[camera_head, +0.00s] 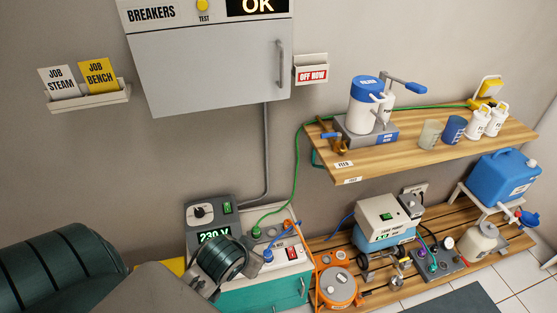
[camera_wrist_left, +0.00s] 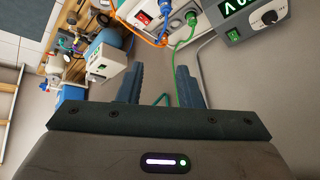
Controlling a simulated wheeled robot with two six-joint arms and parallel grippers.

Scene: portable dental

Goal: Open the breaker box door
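The breaker box (camera_head: 160,14) hangs on the wall at the top of the head view, its upper part cut off. Its grey door (camera_head: 210,68) looks shut flat against the box. A vertical bar handle (camera_head: 280,63) is on the door's right side. In the left wrist view my left gripper (camera_wrist_left: 159,80) is open, its two dark fingers apart with nothing between them. My left arm shows low at the left of the head view, well below the door; its fingers cannot be made out there. My right gripper is not in view.
Below the box stands a bench unit with a voltage display (camera_head: 214,236) and cables. A wooden shelf (camera_head: 420,150) carries equipment at right. An OFF NOW card holder (camera_head: 311,70) is close to the handle's right. A card rack (camera_head: 88,98) is at left. The wall below the door is mostly clear.

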